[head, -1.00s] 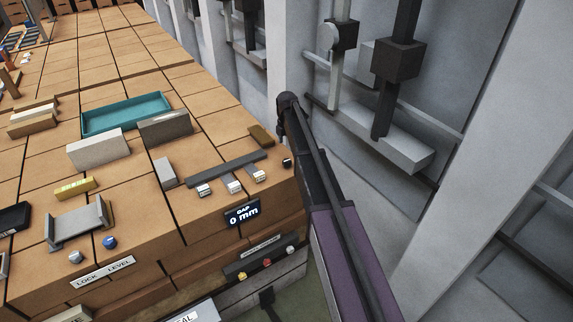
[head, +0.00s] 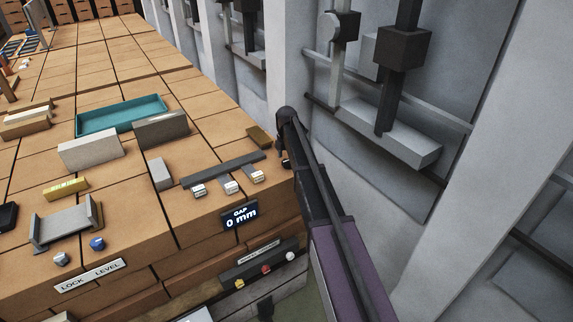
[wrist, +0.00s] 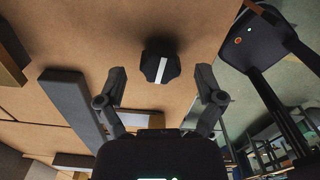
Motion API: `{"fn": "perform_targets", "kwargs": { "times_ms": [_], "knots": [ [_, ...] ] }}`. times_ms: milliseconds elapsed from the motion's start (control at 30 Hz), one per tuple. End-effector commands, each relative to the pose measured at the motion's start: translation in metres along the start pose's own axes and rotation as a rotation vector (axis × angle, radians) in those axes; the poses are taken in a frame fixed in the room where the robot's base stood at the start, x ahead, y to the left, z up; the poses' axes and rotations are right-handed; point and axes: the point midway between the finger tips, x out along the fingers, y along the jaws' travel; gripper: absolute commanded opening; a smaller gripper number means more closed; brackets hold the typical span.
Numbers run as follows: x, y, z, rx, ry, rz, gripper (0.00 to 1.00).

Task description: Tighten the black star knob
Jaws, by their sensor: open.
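The black star knob (wrist: 160,67) has a white stripe across its face and sits on the tan wooden surface in the wrist view. My gripper (wrist: 161,84) is open, with one finger to the left of the knob and one to the right. The fingertips are apart from the knob, slightly below it in the picture. In the head view my gripper (head: 282,147) is at the right edge of the bench, close above the small dark knob (head: 286,163), and partly hidden by my arm.
A dark bar (head: 225,169) with several white-labelled pieces lies left of the knob. A display (head: 239,215) reads "GAP 0 mm". A teal tray (head: 122,128) and grey blocks (head: 91,148) stand further left. Grey wall fixtures (head: 390,133) rise at right.

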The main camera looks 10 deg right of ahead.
Motion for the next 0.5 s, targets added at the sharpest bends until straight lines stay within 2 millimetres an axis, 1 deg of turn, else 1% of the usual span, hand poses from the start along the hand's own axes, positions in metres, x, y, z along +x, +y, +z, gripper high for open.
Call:
{"fn": "perform_targets", "kwargs": {
  "times_ms": [33, 100, 500],
  "knots": [
    [0.0041, 0.0001, -0.0002, 0.0, 0.0, 0.0, 0.87],
    [0.0055, 0.0001, -0.0003, 0.0, 0.0, 0.0, 0.87],
    [0.0062, 0.0005, -0.0007, -0.001, 0.0, 0.0, 0.87]
  ]
}}
